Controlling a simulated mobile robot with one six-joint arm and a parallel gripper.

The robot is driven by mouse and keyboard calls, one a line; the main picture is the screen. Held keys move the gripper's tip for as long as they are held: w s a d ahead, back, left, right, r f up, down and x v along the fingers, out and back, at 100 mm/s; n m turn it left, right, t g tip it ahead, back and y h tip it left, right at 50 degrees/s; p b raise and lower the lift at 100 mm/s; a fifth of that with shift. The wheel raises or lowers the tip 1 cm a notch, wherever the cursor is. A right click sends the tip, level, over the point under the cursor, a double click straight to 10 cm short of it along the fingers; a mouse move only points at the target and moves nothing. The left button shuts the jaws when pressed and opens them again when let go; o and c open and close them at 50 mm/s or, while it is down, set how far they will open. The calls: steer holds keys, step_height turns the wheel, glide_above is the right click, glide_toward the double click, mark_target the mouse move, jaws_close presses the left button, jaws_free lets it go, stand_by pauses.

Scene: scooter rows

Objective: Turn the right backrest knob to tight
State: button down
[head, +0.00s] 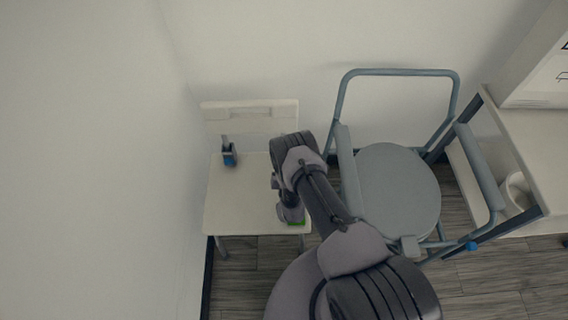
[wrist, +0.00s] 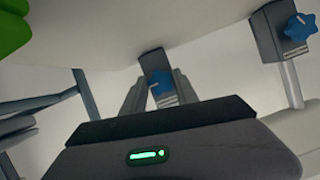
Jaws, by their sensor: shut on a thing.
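The white chair (head: 245,195) stands against the wall, with its backrest (head: 250,116) at the rear. In the wrist view, which looks upside down, the right backrest knob (wrist: 160,82) is blue and sits on a dark bracket. My gripper (wrist: 158,90) has a finger on each side of this knob and is shut on it. The knob's pointer and markings are too small to read. The left backrest knob (head: 229,158), also blue on a dark bracket, stands free; it also shows in the wrist view (wrist: 300,27). In the head view my arm hides the right knob and my fingertips.
A grey-blue commode chair (head: 397,185) with armrests and a blue knob (head: 472,246) stands close to the right of my arm. A white shelf (head: 530,150) is at far right.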

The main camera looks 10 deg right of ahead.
steer(key=m+t+y+p, duration=0.1)
steer(key=m+y+p, duration=0.1)
steer(key=m, duration=0.2)
steer(key=shift+d+f, duration=0.1)
stand_by(0.3)
steer(key=shift+y, duration=0.3)
steer(key=c, duration=0.9)
jaws_free()
steer(key=shift+c, duration=0.2)
steer(key=shift+s, duration=0.1)
steer(key=p+v, duration=0.2)
steer(key=v, duration=0.1)
steer(key=p+v, duration=0.2)
steer(key=v, duration=0.1)
steer(key=p+v, duration=0.2)
steer(key=v, duration=0.1)
steer(key=shift+s+r, duration=0.1)
steer(key=shift+r, duration=0.2)
steer(key=v, duration=0.4)
steer(key=f+v, duration=0.1)
steer(key=v, duration=0.2)
steer(key=shift+s, duration=0.1)
steer(key=shift+s+r, duration=0.3)
steer(key=shift+s, duration=0.15)
